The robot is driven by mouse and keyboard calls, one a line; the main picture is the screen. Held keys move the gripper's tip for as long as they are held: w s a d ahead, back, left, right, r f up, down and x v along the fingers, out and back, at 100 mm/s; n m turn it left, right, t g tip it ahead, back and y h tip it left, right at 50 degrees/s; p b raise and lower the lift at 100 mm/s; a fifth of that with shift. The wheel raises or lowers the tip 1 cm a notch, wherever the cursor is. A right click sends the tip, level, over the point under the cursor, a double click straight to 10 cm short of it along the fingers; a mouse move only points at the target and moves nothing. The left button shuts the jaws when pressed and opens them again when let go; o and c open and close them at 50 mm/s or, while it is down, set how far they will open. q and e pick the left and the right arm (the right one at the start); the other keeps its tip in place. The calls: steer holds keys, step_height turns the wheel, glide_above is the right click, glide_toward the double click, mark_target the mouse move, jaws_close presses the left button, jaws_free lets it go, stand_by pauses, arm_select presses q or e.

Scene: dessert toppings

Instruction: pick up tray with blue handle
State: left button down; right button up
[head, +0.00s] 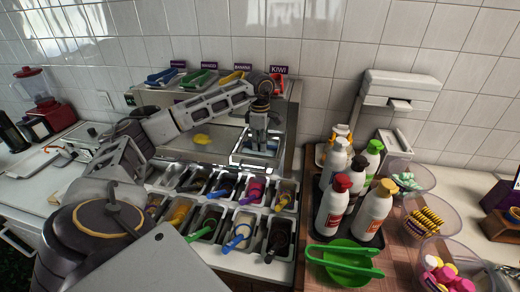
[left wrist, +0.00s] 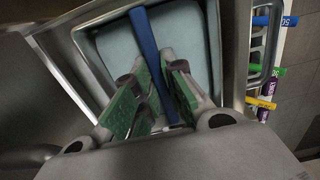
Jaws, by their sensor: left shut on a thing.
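My left gripper (head: 262,138) reaches down at the right end of the steel counter, beside the wall. In the left wrist view its green-padded fingers (left wrist: 150,98) are shut around a long blue handle (left wrist: 144,38). The handle runs across a tray with a metal rim and a pale blue-grey inside (left wrist: 187,42). In the head view the tray (head: 240,158) shows under the gripper, which hides much of it. Whether the tray is lifted off the counter I cannot tell. My right gripper is not in view.
Topping bins with scoops, one with a blue handle (head: 237,236), lie in front. White bottles (head: 333,205), a green bowl (head: 343,262) and clear bowls crowd the right counter.

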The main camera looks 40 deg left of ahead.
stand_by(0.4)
arm_select(q)
steer(key=shift+w+r+b, duration=0.1)
steer(key=shift+r+b, duration=0.35)
steer(key=shift+r, duration=1.2)
steer(key=w+d+b, duration=0.1)
steer(key=w+d, duration=0.3)
steer(key=d, duration=0.4)
steer(key=w+d+b, duration=0.1)
steer(key=w+d, duration=0.3)
steer(key=d, duration=0.3)
steer(key=shift+w+d, duration=0.3)
steer(key=shift+d, duration=0.05)
steer(key=shift+r, duration=0.1)
steer(key=shift+r, duration=0.15)
